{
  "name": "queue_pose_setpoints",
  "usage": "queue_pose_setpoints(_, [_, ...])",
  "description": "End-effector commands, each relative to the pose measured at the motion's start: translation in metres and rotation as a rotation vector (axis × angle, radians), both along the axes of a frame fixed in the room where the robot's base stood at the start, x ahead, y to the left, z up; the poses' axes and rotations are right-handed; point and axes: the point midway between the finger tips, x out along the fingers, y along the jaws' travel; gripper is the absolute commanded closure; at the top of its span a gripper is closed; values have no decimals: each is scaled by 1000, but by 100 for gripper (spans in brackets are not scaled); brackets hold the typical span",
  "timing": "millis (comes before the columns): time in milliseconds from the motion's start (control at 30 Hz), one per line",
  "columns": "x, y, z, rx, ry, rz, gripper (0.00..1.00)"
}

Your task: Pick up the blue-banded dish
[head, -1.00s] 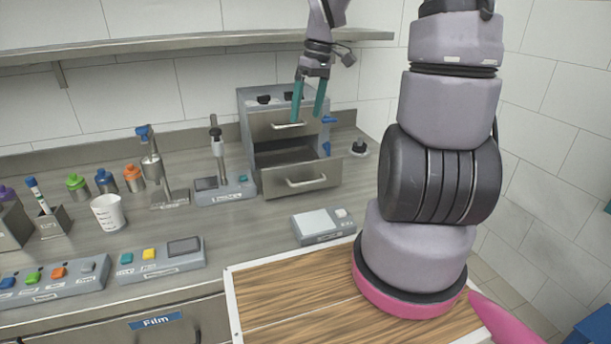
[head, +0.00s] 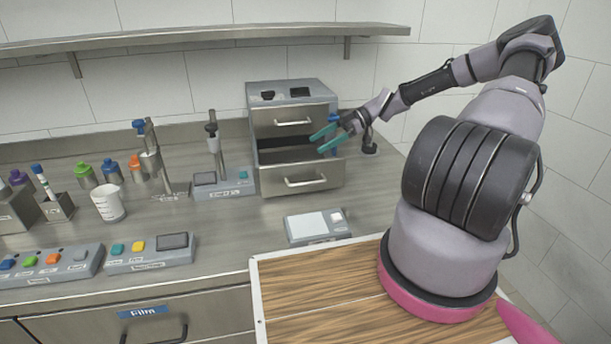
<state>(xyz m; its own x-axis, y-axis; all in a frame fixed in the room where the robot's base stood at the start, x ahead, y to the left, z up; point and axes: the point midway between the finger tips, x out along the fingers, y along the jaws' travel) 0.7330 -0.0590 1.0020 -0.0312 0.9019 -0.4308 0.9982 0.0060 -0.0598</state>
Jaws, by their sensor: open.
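I cannot make out a blue-banded dish in the head view. My gripper (head: 322,140) is open and empty, its teal fingers apart and pointing left. It is in front of the right side of the grey drawer cabinet (head: 322,92) at the back of the counter. The cabinet's lower drawer (head: 305,181) is pulled out. Its dark inside shows only in part, and I cannot tell what lies in it. A small blue part (head: 333,117) shows beside the cabinet, just above my fingers, partly hidden by them.
A flat scale (head: 313,226) stands in front of the cabinet. A stand device (head: 218,187), a white cup (head: 108,204), several coloured bottles and button panels (head: 150,252) fill the left side. A shelf (head: 200,36) hangs above. Counter between cup and scale is mostly clear.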

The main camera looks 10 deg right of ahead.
Motion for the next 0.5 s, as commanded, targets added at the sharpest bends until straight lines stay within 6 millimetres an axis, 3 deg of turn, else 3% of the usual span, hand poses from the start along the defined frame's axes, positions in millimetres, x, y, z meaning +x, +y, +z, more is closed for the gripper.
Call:
queue_pose_setpoints(233, [8, -4, -8, 58, -61, -9, 0])
queue_pose_setpoints(500, [7, -3, -64, 57, -57, -8, 0])
